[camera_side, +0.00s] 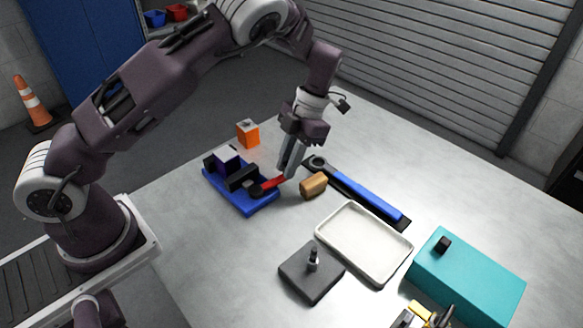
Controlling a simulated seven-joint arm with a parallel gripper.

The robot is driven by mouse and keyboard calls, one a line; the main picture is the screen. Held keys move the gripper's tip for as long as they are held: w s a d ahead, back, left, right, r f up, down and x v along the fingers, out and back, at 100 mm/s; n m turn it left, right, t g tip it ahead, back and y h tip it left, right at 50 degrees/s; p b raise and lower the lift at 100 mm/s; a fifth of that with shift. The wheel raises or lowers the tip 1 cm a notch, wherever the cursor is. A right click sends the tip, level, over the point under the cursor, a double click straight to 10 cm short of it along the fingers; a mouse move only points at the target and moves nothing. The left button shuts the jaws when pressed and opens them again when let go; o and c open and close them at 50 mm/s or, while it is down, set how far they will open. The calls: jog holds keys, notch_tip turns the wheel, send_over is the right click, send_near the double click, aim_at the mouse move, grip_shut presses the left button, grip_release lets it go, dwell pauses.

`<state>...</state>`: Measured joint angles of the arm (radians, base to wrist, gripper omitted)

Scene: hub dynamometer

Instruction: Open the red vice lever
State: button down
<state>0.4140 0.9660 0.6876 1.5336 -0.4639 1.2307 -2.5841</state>
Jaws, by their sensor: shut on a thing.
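The fingers hide the lever's tip.
A tan block (314,186) lies close right of my gripper. Beyond it is a blue-handled wrench (366,193) on a black mat. An orange block (248,134) stands behind the vice. A white tray (364,243), a dark plate with a peg (311,273) and a teal box (466,280) are nearer the front.

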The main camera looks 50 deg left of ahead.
jog(key=shift+w+a+n+h, duration=0.1)
jog(key=shift+a+n+h, duration=0.2)
jog(key=shift+a+n, duration=0.6)
jog(key=shift+d, duration=0.1)
jog(key=c, duration=1.3)
grip_release()
jog(key=v, duration=0.7)
jog(key=shift+r, duration=0.1)
